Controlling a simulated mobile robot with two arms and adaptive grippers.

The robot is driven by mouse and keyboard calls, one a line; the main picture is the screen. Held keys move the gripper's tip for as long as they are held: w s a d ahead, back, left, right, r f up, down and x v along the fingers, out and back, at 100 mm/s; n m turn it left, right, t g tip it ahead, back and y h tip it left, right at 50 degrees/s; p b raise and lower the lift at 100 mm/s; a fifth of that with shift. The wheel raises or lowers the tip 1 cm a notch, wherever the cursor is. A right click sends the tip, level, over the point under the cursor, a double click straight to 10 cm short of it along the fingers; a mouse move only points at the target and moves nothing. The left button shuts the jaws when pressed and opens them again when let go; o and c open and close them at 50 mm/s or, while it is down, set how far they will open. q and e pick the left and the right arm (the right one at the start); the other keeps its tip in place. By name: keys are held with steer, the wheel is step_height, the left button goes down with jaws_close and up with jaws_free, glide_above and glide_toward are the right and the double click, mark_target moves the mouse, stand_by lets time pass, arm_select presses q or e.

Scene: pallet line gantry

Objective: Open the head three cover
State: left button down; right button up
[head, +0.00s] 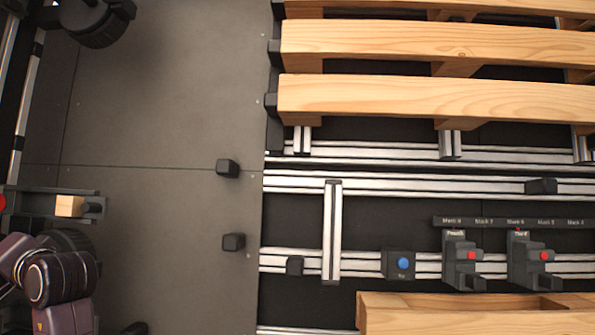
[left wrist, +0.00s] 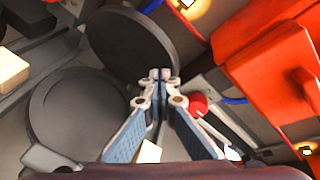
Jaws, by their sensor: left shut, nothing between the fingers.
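In the left wrist view my left gripper (left wrist: 160,77) is shut and empty. Its fingertips are in front of the lower edge of a dark round disc (left wrist: 130,42), which stands tilted; I cannot tell whether they touch. A second dark round disc (left wrist: 80,118) lies to the left of the fingers. A red knob (left wrist: 197,105) is just right of the fingertips. No label shows which of these belongs to head three. In the head view a dark round part (head: 98,25) is at the top left. My right gripper is not in view.
An orange-red housing (left wrist: 270,70) fills the right of the wrist view. A small wood block (head: 70,206) sits in a dark holder at left in the head view. A wooden pallet (head: 430,95), metal rails and a blue button (head: 403,263) are at right. The grey floor between is mostly clear.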

arm_select(q)
steer(key=shift+s+a+r+p, duration=0.1)
steer(key=shift+s+a+p, duration=0.1)
steer(key=shift+a, duration=0.25)
steer(key=shift+s+a+r+p, duration=0.1)
steer(key=shift+s+a+p, duration=0.05)
steer(key=shift+a, duration=0.45)
steer(key=shift+s+a+r+p, duration=0.1)
steer(key=shift+a+p, duration=0.25)
steer(key=shift+a, duration=0.8)
steer(key=shift+a, duration=0.65)
steer(key=p+v, duration=0.4)
steer(key=v, duration=0.6)
steer(key=shift+d, duration=0.3)
stand_by(0.4)
